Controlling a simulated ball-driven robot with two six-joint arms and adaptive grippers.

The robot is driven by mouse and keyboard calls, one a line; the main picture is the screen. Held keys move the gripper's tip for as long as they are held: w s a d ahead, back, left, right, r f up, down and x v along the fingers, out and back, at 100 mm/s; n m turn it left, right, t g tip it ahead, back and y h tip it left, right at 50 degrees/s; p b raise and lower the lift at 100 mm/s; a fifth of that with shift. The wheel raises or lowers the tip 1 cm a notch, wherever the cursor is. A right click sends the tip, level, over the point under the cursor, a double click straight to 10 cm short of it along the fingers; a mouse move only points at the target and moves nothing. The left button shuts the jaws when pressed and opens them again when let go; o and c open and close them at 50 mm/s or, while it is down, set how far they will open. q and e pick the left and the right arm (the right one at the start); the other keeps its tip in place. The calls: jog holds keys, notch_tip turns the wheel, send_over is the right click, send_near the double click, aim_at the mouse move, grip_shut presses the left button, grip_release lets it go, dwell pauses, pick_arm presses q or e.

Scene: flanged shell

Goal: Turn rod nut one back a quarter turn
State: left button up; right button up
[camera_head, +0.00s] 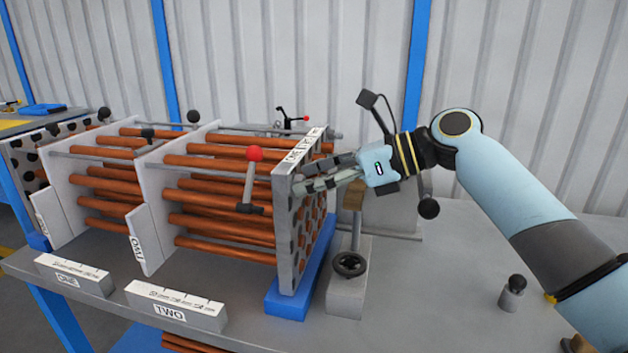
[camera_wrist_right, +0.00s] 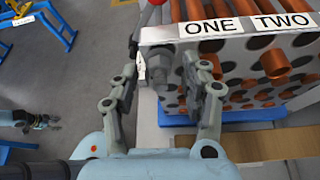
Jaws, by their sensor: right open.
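A grey hex rod nut (camera_wrist_right: 160,66) sits at the upper left corner of the perforated end plate (camera_wrist_right: 222,45) in the right wrist view, beside the "ONE" label. My right gripper (camera_wrist_right: 168,60) is open, with one finger on each side of the nut; I cannot tell whether either finger touches it. In the head view my right gripper (camera_head: 302,186) reaches from the right to the face of the end plate (camera_head: 285,230), and its fingers hide the nut. What looks like my left gripper (camera_wrist_right: 28,120) shows small at the left edge of the wrist view, its fingers unclear.
Copper tubes (camera_head: 215,220) run through white baffles (camera_head: 165,195). A red-knobbed lever (camera_head: 252,180) rises near the end plate. A stand with a black handwheel (camera_head: 349,264) is close below my right gripper.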

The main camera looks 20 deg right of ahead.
grip_shut()
dwell(0.3)
